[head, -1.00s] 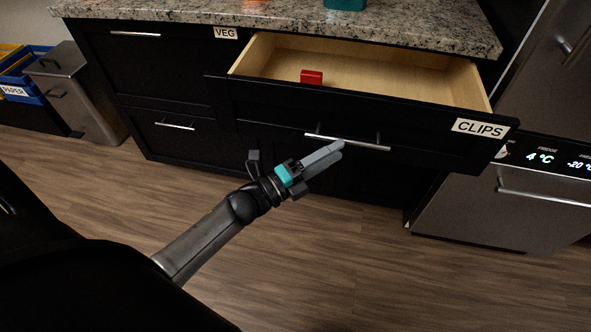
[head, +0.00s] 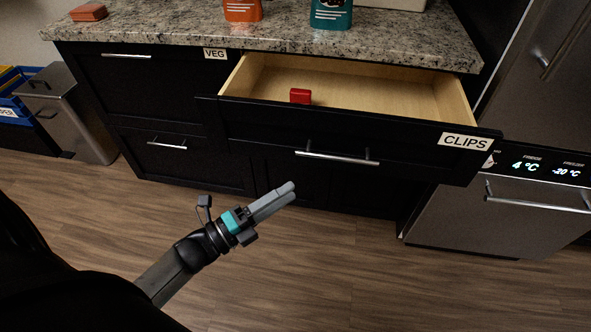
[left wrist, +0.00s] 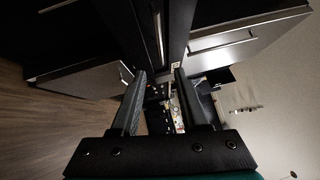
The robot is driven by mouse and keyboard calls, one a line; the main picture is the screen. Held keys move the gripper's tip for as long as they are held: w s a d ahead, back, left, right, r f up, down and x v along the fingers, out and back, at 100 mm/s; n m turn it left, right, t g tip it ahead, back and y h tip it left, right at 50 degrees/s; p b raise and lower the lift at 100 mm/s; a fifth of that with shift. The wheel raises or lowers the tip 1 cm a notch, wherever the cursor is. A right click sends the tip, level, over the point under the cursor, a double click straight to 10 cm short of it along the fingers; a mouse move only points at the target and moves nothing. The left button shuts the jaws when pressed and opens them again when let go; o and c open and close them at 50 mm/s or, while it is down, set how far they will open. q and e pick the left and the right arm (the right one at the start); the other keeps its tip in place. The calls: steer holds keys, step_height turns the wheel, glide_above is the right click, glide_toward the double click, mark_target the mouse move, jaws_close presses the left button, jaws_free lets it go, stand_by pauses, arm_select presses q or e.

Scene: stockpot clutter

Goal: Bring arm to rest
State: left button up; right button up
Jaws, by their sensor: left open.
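My left gripper (head: 272,203) is in the lower middle of the head view, over the wood floor and in front of the black cabinets. It is apart from the open drawer and its handle. In the left wrist view its two fingers (left wrist: 157,92) stand apart with nothing between them. The left arm comes in from the lower left. My right gripper is not in view.
The CLIPS drawer (head: 360,125) stands open with a red clip-like object (head: 300,96) inside. Orange (head: 243,9) and teal (head: 331,14) containers stand on the granite counter (head: 180,32). A fridge (head: 530,130) is at right, a metal bin (head: 72,115) at left. Floor is clear.

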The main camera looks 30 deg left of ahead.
arm_select(q)
steer(key=s+a+f+n+g+y+p, duration=0.1)
steer(key=s+a+f+n+g+y, duration=0.15)
steer(key=f+n, duration=0.4)
steer(key=s+a+f+n+g+y, duration=0.1)
steer(key=s+f+n+g+y, duration=0.2)
steer(key=f, duration=0.7)
steer(key=s+a+f+n+g+y+p, duration=0.1)
steer(key=f+n+y, duration=0.2)
steer(key=f+n, duration=0.4)
steer(key=s+f+n+g+y, duration=0.1)
steer(key=s+f+n+g, duration=0.2)
steer(key=s+f, duration=0.3)
steer(key=s+d+f+n+g, duration=0.1)
steer(key=s+f+n+g, duration=0.2)
steer(key=s, duration=1)
step_height(320, 180, down, 4)
steer(key=shift+s+d+f+n+g+y, duration=0.1)
steer(key=shift+s+d+n+g+y, duration=0.2)
steer(key=shift+g, duration=0.95)
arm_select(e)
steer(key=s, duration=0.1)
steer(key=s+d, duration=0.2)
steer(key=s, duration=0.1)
